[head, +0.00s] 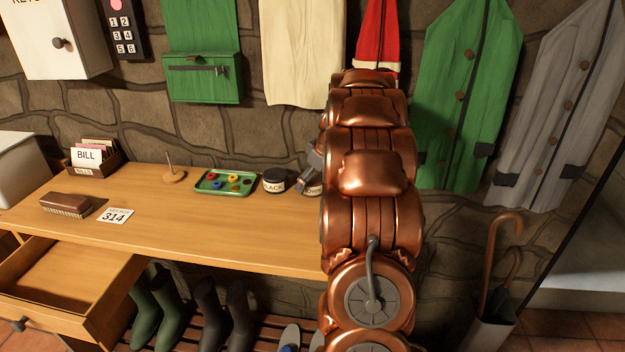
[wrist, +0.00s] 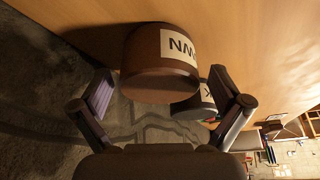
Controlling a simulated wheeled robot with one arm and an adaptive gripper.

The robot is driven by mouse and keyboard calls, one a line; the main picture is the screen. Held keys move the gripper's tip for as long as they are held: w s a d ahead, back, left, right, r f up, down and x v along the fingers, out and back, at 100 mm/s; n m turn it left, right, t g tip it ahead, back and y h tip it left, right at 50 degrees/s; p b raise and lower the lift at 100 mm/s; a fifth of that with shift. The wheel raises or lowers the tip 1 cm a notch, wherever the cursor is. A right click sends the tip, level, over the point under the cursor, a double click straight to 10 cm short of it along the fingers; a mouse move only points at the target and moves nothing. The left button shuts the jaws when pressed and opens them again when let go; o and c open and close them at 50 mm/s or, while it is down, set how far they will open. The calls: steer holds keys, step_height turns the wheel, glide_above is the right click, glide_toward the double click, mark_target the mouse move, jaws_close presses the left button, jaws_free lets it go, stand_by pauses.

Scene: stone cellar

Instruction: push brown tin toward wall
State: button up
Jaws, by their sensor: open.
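The brown tin (head: 314,189) stands on the wooden bench at the back, mostly hidden behind my arm and gripper in the head view. In the wrist view the brown tin (wrist: 158,62) is large, with a pale label ending in "WN". My gripper (head: 310,166) is at the tin, and in the wrist view its two fingers (wrist: 162,84) are spread apart on either side of the tin's lower part in the picture. I cannot tell whether they touch it. The stone wall (head: 290,128) rises behind the bench.
A black tin (head: 274,181) stands just left of the brown tin and also shows in the wrist view (wrist: 191,108). Left of it are a green tray (head: 225,193) and a spindle (head: 172,177). The bench front (head: 230,240) is clear. Coats hang above.

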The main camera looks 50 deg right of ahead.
steer(key=v, duration=1.2)
steer(key=shift+a, duration=0.1)
stand_by(0.5)
steer(key=s+a+r+g+y+p, duration=0.1)
steer(key=s+a+g+p, duration=0.15)
steer(key=a, duration=1.15)
steer(key=s+a+r+g+p, duration=0.15)
steer(key=s+a, duration=0.25)
steer(key=a, duration=1)
steer(key=s+a+f+p, duration=0.1)
steer(key=s+a, duration=0.3)
steer(key=s, duration=0.3)
steer(key=s+a+f+m+g+h+p, duration=0.1)
steer(key=s+a+p, duration=0.1)
steer(key=s+a, duration=0.2)
steer(key=s+a+f+g+p, duration=0.1)
steer(key=s+a, duration=0.3)
steer(key=s, duration=0.6)
steer(key=shift+f+m+h, duration=0.3)
steer(key=shift+f, duration=0.2)
